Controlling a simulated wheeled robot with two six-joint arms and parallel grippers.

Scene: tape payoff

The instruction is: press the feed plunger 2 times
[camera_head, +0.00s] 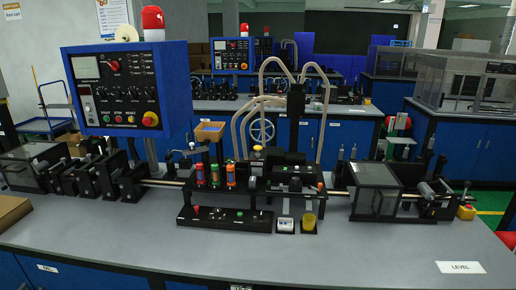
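The tape payoff machine (268,185) stands across the middle of the grey workbench. I cannot tell for sure which part is the feed plunger. A yellow-topped knob (257,150) stands upright near the machine's centre. Left of it are red, green and orange upright cylinders (215,174). A black control strip (225,219) with small knobs lies in front of the machine. Neither of my grippers shows in this view.
A blue control panel (128,90) with buttons and a red lamp (153,20) rises at the left. A box with a red button (466,211) sits at the right.

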